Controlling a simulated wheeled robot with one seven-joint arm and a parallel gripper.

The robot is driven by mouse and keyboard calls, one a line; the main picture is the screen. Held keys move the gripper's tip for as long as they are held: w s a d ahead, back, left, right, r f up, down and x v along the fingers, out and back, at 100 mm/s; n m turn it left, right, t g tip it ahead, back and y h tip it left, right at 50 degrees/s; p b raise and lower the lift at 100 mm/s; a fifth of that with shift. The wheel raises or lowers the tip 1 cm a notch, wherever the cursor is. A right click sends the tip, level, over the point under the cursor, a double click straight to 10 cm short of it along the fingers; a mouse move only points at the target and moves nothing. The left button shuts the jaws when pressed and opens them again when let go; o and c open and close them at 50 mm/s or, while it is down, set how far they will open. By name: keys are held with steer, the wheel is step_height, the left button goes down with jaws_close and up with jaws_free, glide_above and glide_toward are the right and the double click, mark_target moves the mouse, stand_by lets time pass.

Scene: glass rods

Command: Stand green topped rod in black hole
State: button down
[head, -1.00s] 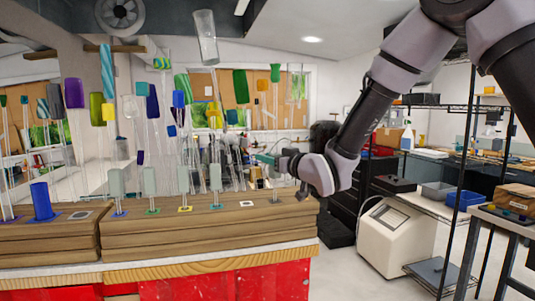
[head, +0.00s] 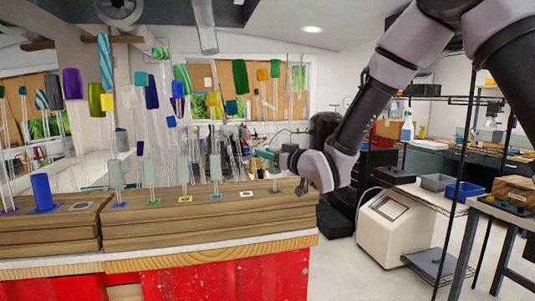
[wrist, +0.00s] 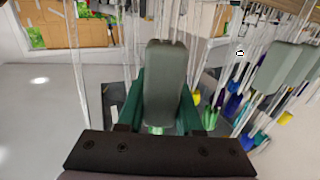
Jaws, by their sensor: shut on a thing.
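In the wrist view, my gripper (wrist: 165,115) is shut on a pale grey-green block (wrist: 165,80), with one dark teal finger on each side. A little bright green shows at its lower end. In the head view, my gripper (head: 265,154) is over the right part of the wooden board. A short thin stem (head: 276,185) is below it, at a dark-rimmed spot on the board. I cannot tell whether that stem is seated in a hole. Several green-topped rods stand farther back, one with a dark green top (head: 240,76).
The wooden board (head: 200,234) carries a row of similar grey-green blocks (head: 149,172) on stems with coloured bases. A white-rimmed spot (head: 247,194) beside the stem is empty. Many tall glass rods crowd the back.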

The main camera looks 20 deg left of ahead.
steer(key=shift+f, duration=0.25)
steer(key=shift+c, duration=2.4)
jaws_free()
